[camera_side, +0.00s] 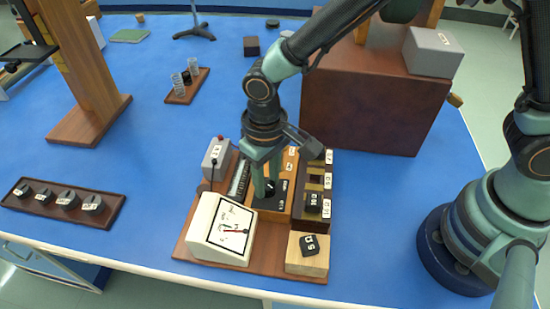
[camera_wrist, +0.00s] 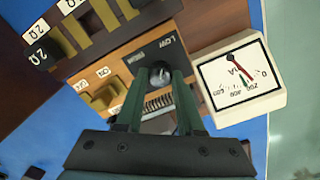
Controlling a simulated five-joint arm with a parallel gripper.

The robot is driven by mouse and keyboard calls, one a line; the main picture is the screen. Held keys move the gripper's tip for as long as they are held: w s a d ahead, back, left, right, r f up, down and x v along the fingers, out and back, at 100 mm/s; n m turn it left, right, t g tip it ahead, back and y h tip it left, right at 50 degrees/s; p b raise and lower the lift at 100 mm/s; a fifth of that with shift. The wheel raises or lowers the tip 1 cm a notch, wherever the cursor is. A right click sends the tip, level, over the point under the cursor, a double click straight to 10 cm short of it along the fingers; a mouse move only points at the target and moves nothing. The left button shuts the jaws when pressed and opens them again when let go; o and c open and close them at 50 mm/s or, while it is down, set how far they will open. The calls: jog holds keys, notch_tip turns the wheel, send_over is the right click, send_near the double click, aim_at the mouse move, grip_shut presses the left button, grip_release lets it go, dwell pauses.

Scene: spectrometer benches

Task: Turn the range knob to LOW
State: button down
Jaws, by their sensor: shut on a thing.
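The range knob (camera_wrist: 160,76) is a small rounded knob on a black plate (camera_wrist: 171,50) with a white "LOW" mark beside it in the wrist view. My gripper (camera_wrist: 159,84) has its two green fingers on either side of the knob and is shut on it. In the side view my gripper (camera_side: 266,188) reaches straight down to the black plate (camera_side: 280,202) on the wooden box. The knob is mostly hidden there by the fingers. I cannot tell exactly which way the knob points.
A white meter (camera_side: 227,231) with a red needle stands close to my gripper; it also shows in the wrist view (camera_wrist: 243,78). Resistor blocks (camera_side: 317,200) sit to the right. A grey box (camera_side: 217,158) with a rod is at left. A large brown cabinet (camera_side: 365,95) stands behind.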

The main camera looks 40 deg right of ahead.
aim_at(267, 184)
jog(key=shift+w+r, duration=0.1)
jog(key=c, duration=0.5)
grip_release()
notch_tip(267, 184, up, 12)
dwell(0.4)
jog(key=s+d+r+m+t, duration=0.1)
jog(key=d+r+t, duration=0.1)
jog(key=d, duration=0.6)
jog(key=s+d+r+t, duration=0.1)
jog(key=d+r, duration=0.1)
jog(key=d, duration=0.6)
jog(key=d+r+m+t, duration=0.1)
jog(key=d+r+t, duration=0.1)
jog(key=d, duration=0.6)
jog(key=shift+s+r+m+t, duration=0.3)
jog(key=shift+s+r, duration=0.1)
jog(key=shift+r, duration=0.05)
